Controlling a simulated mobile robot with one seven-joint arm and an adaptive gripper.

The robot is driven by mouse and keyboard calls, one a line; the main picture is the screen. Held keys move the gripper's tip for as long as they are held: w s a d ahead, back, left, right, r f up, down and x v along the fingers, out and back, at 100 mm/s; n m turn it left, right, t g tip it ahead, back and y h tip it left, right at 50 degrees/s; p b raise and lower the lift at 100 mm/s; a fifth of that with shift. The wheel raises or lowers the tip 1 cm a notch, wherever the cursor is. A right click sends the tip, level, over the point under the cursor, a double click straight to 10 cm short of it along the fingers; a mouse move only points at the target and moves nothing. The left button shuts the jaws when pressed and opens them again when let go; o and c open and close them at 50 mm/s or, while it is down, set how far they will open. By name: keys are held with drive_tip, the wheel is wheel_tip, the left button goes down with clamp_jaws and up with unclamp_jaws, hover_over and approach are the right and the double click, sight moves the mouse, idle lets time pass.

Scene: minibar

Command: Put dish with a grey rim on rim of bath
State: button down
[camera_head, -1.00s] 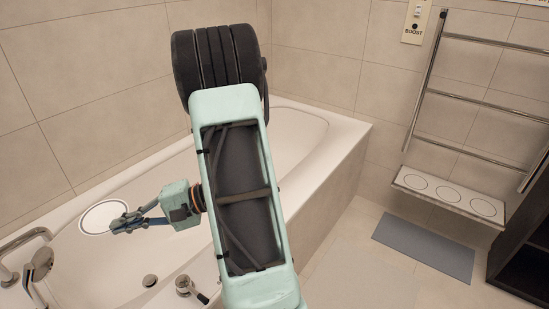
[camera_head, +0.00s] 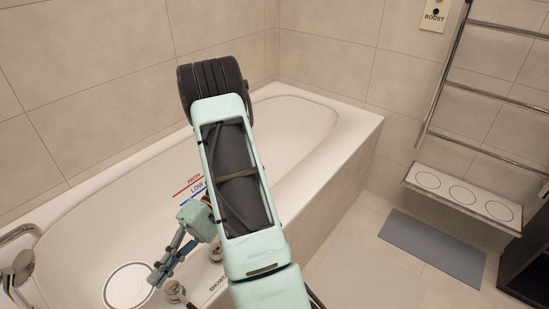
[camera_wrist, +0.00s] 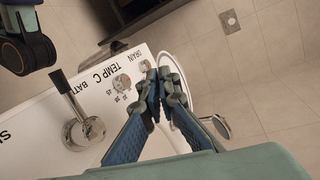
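The white dish with a grey rim (camera_head: 126,288) is at the lower left of the head view, in front of the bath's inside. My gripper (camera_head: 156,276) is shut on its right edge. In the wrist view, the fingers (camera_wrist: 163,84) close on the dish (camera_wrist: 177,52), which is seen nearly edge-on and partly hidden by them. The rim of the bath (camera_head: 360,122) is pale and flat. A labelled part of it with controls (camera_wrist: 40,133) lies beside the fingers in the wrist view. I cannot tell whether the dish touches it.
Tap controls (camera_head: 174,292) stand on the near rim, and a lever (camera_wrist: 82,130) rises there in the wrist view. A grab rail (camera_head: 18,233) and shower handset are at far left. A shelf with round marks (camera_head: 462,196) and towel rail (camera_head: 480,90) are at right. The far-right rim is clear.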

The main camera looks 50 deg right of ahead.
drive_tip(key=s+f+n+g, duration=0.1)
drive_tip(key=s+d+f+n+g+h, duration=0.1)
drive_tip(key=s+g, duration=0.1)
drive_tip(key=s+d+n+g, duration=0.1)
drive_tip(key=shift+s+d+f+n+g+h, duration=0.1)
drive_tip(key=shift+s+f+n+g+h, duration=0.2)
drive_tip(key=shift+f+h, duration=0.1)
drive_tip(key=s+d+f+n+g+h, duration=0.1)
drive_tip(key=s+d+n+g+h, duration=0.1)
drive_tip(key=d+n+h, duration=0.4)
drive_tip(key=s+d+f+n+g+h+b, duration=0.1)
drive_tip(key=d+n+g+h, duration=0.25)
drive_tip(key=d, duration=0.35)
drive_tip(key=s+d+f+n+g+h, duration=0.2)
drive_tip(key=d+n+h, duration=0.2)
drive_tip(key=d+h, duration=0.25)
drive_tip(key=w+d+r+n+t+h, duration=0.35)
drive_tip(key=w+d+n+h, duration=0.2)
drive_tip(key=w+d, duration=0.2)
drive_tip(key=w+d+r+n+t+h, duration=0.2)
drive_tip(key=w+d+n+t+h, duration=0.35)
drive_tip(key=w+d, duration=0.2)
drive_tip(key=w+d+f+b, duration=0.7)
drive_tip(key=w+d+f, duration=0.2)
drive_tip(key=f, duration=0.4)
drive_tip(key=shift+w+d+f+b, duration=0.15)
drive_tip(key=shift+w+d+b, duration=0.2)
